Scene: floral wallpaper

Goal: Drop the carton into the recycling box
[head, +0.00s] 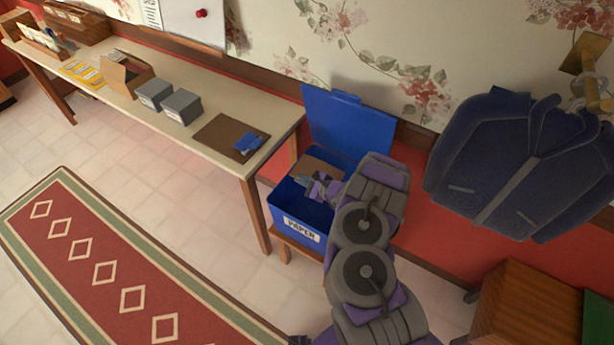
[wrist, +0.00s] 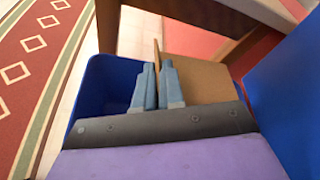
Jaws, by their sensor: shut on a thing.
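The recycling box (head: 288,208) is blue, has a label reading PAPER on its front and an open blue lid (head: 346,125) standing up behind it. It sits on a low wooden stand beside the table. My gripper (head: 306,182) is at the mouth of the box, its fingers close together. A brown flat piece of carton (head: 318,168) shows at the fingers. In the wrist view the gripper (wrist: 158,72) is shut on the carton (wrist: 205,80), which is over the right part of the box (wrist: 105,75). The carton's lower part is hidden by my gripper.
The long table (head: 225,95) holds an open cardboard box (head: 125,75), grey boxes (head: 181,106), and a brown board (head: 231,137) with a blue item on it. A dark jacket (head: 520,160) hangs at right. A wooden cabinet (head: 535,305) stands at lower right.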

